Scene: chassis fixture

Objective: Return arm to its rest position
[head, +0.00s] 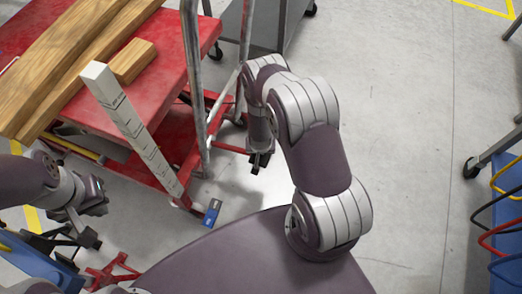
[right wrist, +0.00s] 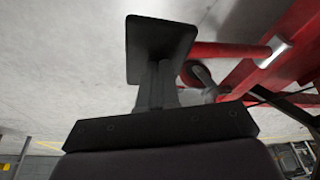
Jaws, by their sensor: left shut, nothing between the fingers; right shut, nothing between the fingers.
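My right arm (head: 318,160) reaches up from my base and bends left. Its right gripper (head: 258,163) hangs down beside the red cart's metal upright, over the grey floor. In the right wrist view the right gripper (right wrist: 160,50) has its dark fingers together with nothing between them. My left arm (head: 62,188) comes in from the left edge. Its left gripper (head: 90,240) is low at the left, shut and empty, above the floor near a blue item and red metal legs.
A blue cart with cables (head: 508,200) stands right.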

